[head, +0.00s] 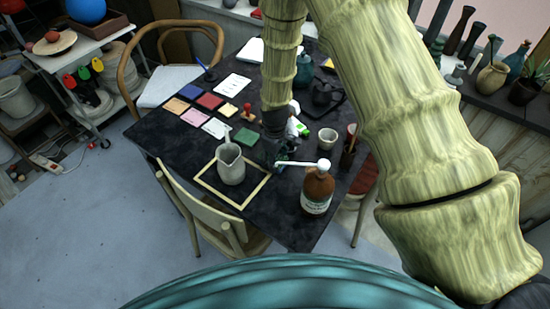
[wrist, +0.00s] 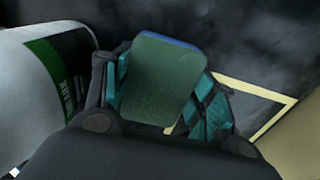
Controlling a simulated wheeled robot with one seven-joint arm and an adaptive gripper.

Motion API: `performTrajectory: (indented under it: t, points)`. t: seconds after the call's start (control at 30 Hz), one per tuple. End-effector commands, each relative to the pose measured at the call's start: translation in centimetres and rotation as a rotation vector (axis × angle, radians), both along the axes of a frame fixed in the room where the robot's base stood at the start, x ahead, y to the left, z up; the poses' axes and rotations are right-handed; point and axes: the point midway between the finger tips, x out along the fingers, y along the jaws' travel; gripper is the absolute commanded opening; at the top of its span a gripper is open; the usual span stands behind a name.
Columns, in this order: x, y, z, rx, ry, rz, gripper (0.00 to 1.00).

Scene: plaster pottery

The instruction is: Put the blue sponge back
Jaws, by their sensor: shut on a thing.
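The sponge (wrist: 165,78) has a dark green face toward the camera and a blue edge along its top. My gripper (wrist: 162,88) is shut on it in the wrist view, with teal finger pads on either side. In the head view my gripper (head: 274,150) is low over the dark table (head: 165,150), between the grey pitcher (head: 231,165) and the brown bottle (head: 317,187). The sponge cannot be made out there. Whether it touches the table is unclear.
A pale yellow frame (head: 207,187) lies around the pitcher; part of it shows in the wrist view (wrist: 268,92). A white labelled container (wrist: 45,75) is close at left. A cup (head: 328,138) and several coloured squares, including a green one (head: 247,136), are on the table.

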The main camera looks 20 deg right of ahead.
Motion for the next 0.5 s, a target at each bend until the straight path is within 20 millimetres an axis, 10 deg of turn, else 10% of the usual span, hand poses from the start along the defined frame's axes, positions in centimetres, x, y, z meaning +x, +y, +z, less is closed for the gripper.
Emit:
performTrajectory:
  t: [0.2,0.23,0.3,0.5]
  points:
    - [-0.02,0.02,-0.32,0.000,0.000,0.000,0.27]
    - [0.00,0.02,-0.31,0.000,0.000,0.000,0.58]
    - [0.00,0.01,-0.25,0.000,0.000,0.000,0.71]
    - [0.00,0.01,-0.24,0.000,0.000,0.000,0.78]
